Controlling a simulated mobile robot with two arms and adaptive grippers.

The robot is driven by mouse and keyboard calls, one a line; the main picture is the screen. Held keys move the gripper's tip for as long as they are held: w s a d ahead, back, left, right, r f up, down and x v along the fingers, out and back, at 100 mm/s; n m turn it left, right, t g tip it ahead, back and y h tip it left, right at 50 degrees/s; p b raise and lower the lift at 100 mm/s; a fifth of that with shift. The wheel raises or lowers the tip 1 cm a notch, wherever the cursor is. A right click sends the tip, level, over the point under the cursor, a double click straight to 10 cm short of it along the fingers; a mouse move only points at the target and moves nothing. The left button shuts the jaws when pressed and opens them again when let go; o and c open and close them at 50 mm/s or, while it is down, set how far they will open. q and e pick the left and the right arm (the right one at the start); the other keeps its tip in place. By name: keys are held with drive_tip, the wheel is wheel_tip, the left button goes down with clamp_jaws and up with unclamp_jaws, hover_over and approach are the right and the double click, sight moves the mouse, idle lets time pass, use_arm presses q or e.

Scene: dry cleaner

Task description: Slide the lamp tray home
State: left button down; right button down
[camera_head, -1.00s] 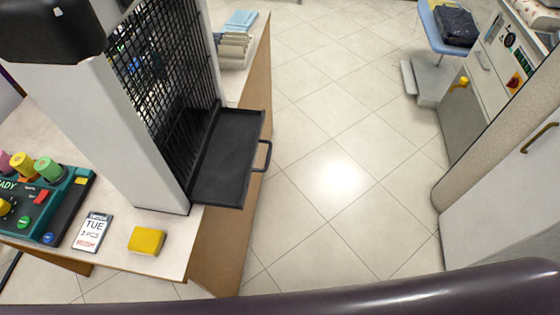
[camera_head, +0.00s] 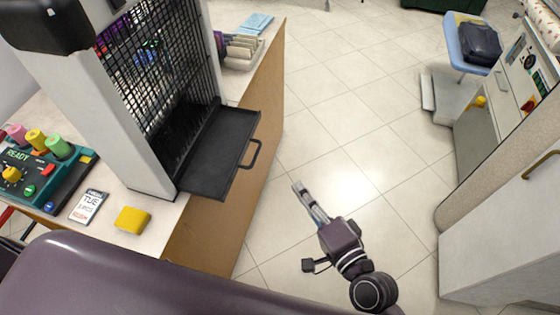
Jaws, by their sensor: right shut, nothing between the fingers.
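The black lamp tray (camera_head: 222,150) sticks out to the right from the base of a white cabinet with a black mesh front (camera_head: 168,75). It overhangs the counter's right edge. A loop handle (camera_head: 252,155) is on its outer side. My right gripper (camera_head: 303,194) is over the floor to the right of and below the tray handle in the picture. It is shut and empty, pointing up and left, apart from the handle. My left gripper is not in view.
The wooden counter (camera_head: 240,205) carries a yellow sponge (camera_head: 132,219), a day card (camera_head: 89,206) and a teal control box (camera_head: 40,175). The tiled floor between is clear.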

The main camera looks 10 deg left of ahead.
drive_tip(key=s+a+p+x, duration=0.1)
drive_tip(key=s+a+x, duration=0.1)
drive_tip(key=x, duration=1)
drive_tip(key=shift+w+a, duration=0.35)
drive_tip(key=shift+a, duration=0.05)
